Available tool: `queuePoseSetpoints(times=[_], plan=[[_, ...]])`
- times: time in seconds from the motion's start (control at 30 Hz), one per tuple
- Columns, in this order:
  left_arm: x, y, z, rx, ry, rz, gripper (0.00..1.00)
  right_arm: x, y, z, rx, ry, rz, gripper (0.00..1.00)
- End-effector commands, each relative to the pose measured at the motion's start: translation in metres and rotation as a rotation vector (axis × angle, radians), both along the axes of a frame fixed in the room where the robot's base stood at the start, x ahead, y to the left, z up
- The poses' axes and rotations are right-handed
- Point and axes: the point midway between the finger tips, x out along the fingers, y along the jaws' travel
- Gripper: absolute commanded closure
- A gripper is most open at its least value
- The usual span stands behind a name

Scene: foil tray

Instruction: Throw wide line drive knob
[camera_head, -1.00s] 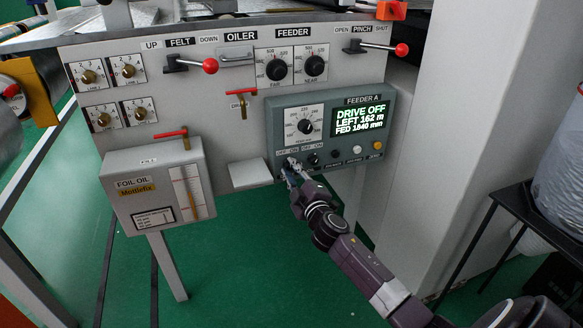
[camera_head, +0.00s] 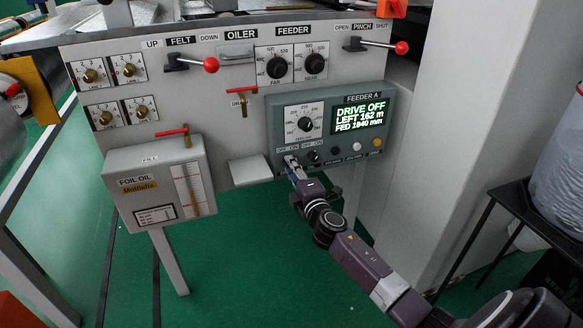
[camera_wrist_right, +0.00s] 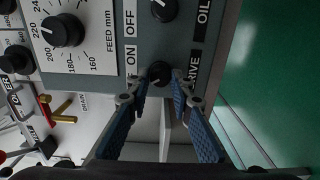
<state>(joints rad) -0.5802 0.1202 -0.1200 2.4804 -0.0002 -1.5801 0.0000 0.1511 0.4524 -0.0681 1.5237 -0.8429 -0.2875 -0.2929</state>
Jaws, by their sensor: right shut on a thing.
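The grey FEEDER A panel (camera_head: 279,123) carries a lit display (camera_head: 359,117) reading DRIVE OFF, LEFT 162 m, FED 1840 mm. My right gripper (camera_head: 290,164) is at the left of two small black knobs along the panel's lower edge and hides it in the head view. In the right wrist view the dark drive knob (camera_wrist_right: 159,70) sits between the fingertips of my right gripper (camera_wrist_right: 158,90), with the DRIVE label (camera_wrist_right: 192,68) beside it and ON and OFF labels near. The gripper is shut on this knob. My left gripper is not in view.
The neighbouring black knob (camera_head: 313,157) is close to the right of the gripper. A feed dial (camera_head: 305,124) is above. A pale ledge (camera_head: 250,170) and the foil oil box (camera_head: 155,180) are to the left. Green floor below is free.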

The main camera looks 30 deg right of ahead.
Motion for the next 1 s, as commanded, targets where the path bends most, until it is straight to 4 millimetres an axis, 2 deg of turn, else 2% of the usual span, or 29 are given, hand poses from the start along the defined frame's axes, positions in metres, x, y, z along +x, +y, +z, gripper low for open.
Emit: queuePoseSetpoints(times=[0.33,0.37,0.5,0.83,1.0], plan=[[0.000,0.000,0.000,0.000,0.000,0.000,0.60,0.000,0.001,-0.002,-0.004,0.003,0.002,1.00],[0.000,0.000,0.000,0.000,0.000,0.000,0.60,0.000,0.001,-0.002,-0.004,0.003,0.002,0.79],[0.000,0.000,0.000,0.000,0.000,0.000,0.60,0.000,0.001,-0.002,-0.003,0.003,0.001,0.63],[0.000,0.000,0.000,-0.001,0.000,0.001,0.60,-0.002,0.001,-0.001,-0.003,0.002,0.001,0.62],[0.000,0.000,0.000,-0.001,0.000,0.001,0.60,-0.017,0.005,-0.002,-0.001,0.002,0.002,0.62]])
